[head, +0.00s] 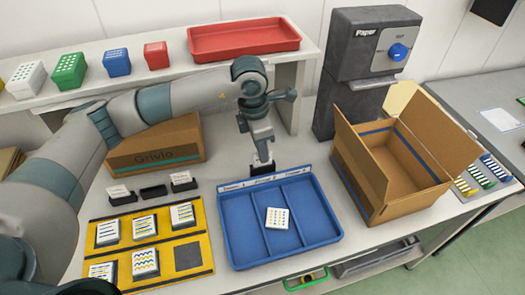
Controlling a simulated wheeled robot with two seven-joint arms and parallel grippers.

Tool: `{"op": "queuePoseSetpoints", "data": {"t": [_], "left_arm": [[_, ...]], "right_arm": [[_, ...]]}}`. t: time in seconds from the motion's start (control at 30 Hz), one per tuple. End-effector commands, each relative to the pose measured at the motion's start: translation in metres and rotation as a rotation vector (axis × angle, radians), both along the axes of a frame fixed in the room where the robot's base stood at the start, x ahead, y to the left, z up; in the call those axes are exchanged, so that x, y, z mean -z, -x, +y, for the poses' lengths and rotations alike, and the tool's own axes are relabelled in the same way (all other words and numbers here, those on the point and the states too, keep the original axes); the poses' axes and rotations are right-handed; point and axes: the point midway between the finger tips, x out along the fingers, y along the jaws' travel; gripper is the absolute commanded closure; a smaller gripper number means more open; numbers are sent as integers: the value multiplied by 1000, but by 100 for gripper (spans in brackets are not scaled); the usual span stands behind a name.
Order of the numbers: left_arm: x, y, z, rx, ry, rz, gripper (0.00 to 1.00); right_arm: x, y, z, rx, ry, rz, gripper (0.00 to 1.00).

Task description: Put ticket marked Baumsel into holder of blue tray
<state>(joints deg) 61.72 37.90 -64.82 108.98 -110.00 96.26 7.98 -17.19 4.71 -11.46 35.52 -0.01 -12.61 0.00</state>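The blue tray (233,232) stands at the front middle of the table, with three lanes and small white labels along its back rim. A white patterned block (278,218) lies in its middle lane. My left gripper (263,166) points down just behind the middle of that rim. Its dark tips are too small to show whether they are open or hold a ticket. Behind the yellow board, white tickets stand in the left black stand (121,198) and right black stand (183,186). The middle black stand (153,192) looks empty. Ticket lettering is unreadable. My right gripper is out of view.
The yellow board (163,250) with several patterned blocks lies left of the tray. An open cardboard box (362,175) stands close on its right. A red tray (245,55) is on the back shelf.

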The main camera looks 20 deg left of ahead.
Motion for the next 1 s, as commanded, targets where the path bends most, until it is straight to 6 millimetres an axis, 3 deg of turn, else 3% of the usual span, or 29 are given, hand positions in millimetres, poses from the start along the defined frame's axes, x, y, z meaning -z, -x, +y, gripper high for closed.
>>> {"op": "queuePoseSetpoints", "data": {"t": [0.83,0.93,1.0], "left_arm": [[5,0,0,0,0,0,100],[5,0,0,0,0,0,75],[5,0,0,0,0,0,74]], "right_arm": [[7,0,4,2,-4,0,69],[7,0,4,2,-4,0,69],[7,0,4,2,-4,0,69]]}}
